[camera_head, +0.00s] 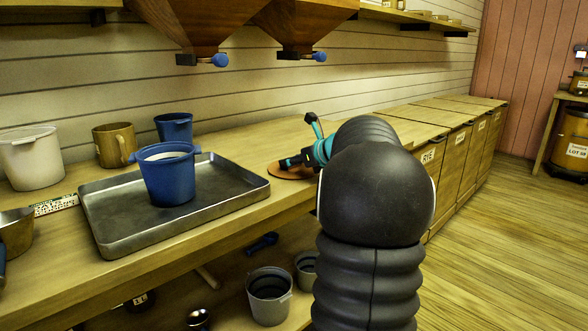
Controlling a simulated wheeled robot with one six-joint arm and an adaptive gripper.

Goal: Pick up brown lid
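A flat brown lid (286,173) lies on the wooden counter, just right of the metal tray. My gripper (290,163) is over the lid, low and close to it. My arm's dark links hide part of the lid's right side. The fingers are small and dark here, so I cannot tell whether they are open or shut, or whether they touch the lid.
A metal tray (110,228) holds a blue bucket (168,182). Another blue bucket (174,127), a brown mug (115,146) and a white bucket (32,160) stand behind and left. Wooden hoppers (195,22) hang above. Grey buckets (269,296) sit on the lower shelf.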

